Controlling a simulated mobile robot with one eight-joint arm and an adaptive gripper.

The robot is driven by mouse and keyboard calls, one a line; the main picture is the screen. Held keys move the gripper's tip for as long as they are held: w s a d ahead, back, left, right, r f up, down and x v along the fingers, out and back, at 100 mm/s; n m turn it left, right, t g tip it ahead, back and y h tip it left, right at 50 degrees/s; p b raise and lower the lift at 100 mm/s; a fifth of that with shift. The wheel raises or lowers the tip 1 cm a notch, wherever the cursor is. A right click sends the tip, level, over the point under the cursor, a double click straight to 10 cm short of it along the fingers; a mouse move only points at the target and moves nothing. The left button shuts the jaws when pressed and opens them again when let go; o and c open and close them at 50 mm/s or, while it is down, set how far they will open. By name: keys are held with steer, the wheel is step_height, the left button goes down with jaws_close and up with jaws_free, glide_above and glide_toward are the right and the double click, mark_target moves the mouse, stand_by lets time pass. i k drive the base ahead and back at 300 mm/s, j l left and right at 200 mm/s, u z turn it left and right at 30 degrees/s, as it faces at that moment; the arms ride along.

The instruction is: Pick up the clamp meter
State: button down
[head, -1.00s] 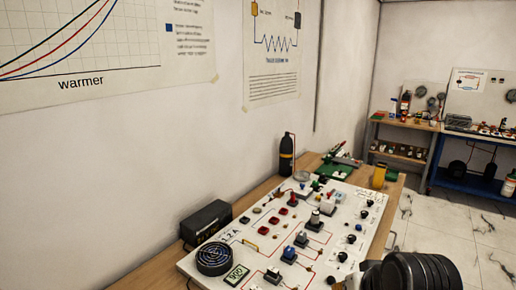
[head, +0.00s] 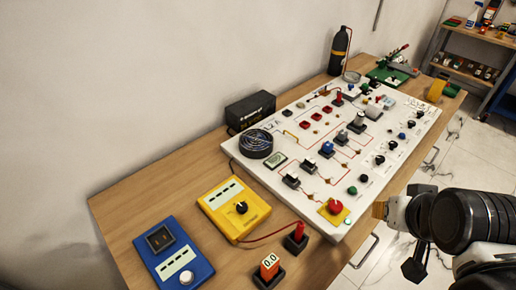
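No item is plainly labelled as the clamp meter. An orange-red handheld device (head: 268,267) with a "0.0" display stands upright in a small black holder at the table's near edge; it may be the clamp meter, but no jaw can be made out. My arm enters at the right, beyond the table's front edge. What seems to be my gripper (head: 413,264) is small, dark and partly covered by my thick black wrist. Its fingers are not clear. It is well right of the device and apart from it.
A white circuit board (head: 345,195) fills the table's middle. A black box (head: 250,110) and a dark bottle (head: 339,52) stand by the wall.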

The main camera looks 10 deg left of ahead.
mark_target(269, 266)
steer(key=k+l+u, duration=0.15)
steer(key=u, duration=1.15)
